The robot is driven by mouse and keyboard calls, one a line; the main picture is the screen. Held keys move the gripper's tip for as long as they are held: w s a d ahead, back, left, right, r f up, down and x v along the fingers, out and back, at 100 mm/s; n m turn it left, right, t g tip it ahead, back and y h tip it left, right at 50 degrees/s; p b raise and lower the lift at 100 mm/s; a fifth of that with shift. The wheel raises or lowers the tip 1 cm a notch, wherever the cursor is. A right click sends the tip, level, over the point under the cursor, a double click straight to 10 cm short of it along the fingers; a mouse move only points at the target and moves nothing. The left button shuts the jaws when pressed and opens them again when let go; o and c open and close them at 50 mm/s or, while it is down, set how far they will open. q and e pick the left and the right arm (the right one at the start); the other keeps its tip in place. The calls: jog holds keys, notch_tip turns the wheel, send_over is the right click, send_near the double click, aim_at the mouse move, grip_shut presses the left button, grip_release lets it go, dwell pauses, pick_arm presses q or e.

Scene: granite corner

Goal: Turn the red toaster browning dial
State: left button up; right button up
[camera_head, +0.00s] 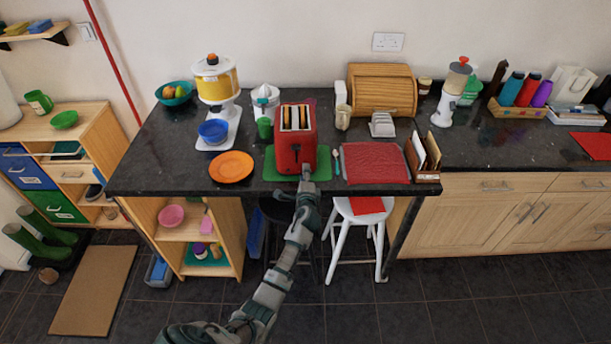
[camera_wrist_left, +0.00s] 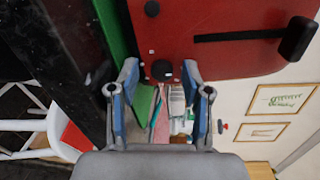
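The red toaster (camera_head: 296,150) stands on a green mat (camera_head: 269,165) on the dark counter, with bread in its slots. In the left wrist view the toaster's red face (camera_wrist_left: 225,55) fills the upper part. A round black dial (camera_wrist_left: 161,70) with small white marks sits near its edge. A second black knob (camera_wrist_left: 151,9) shows at the top, and a black lever (camera_wrist_left: 298,38) at the right end of a dark slot. My left gripper (camera_head: 306,175) is at the toaster's front. In the wrist view its fingertips (camera_wrist_left: 160,72) are open on either side of the dial, with visible gaps. My right gripper is not in view.
An orange plate (camera_head: 231,167) lies left of the toaster. A white stool (camera_head: 360,222) stands below the counter's front edge.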

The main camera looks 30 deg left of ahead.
pick_arm(q)
jog(key=v, duration=1.2)
jog(key=shift+f, duration=0.1)
